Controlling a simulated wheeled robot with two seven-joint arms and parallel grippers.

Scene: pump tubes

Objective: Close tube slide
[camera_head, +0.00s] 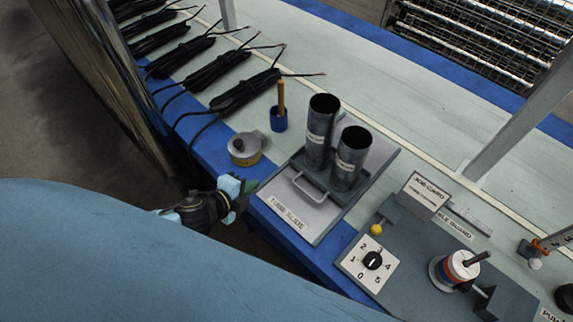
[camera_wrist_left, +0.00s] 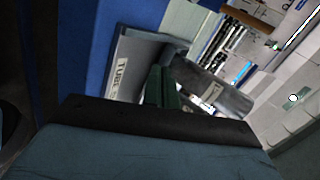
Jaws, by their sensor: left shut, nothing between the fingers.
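The tube slide (camera_head: 286,217) is a grey plate with a "TUBE SLIDE" label at its front end, lying on the bench. A bar handle (camera_head: 309,188) stands on it, in front of two dark upright metal tubes (camera_head: 319,135) (camera_head: 350,160). My left gripper (camera_head: 249,188) is shut and empty, at the blue bench edge just left of the slide's front end, apart from the handle. In the left wrist view its dark green fingers (camera_wrist_left: 162,88) are together, with the labelled slide plate (camera_wrist_left: 130,65) beyond them. My right gripper is not in view.
Black cable bundles (camera_head: 245,91) lie farther back. A dial panel (camera_head: 369,263), a yellow-knobbed lever (camera_head: 377,229) and a job card (camera_head: 424,193) are to the right.

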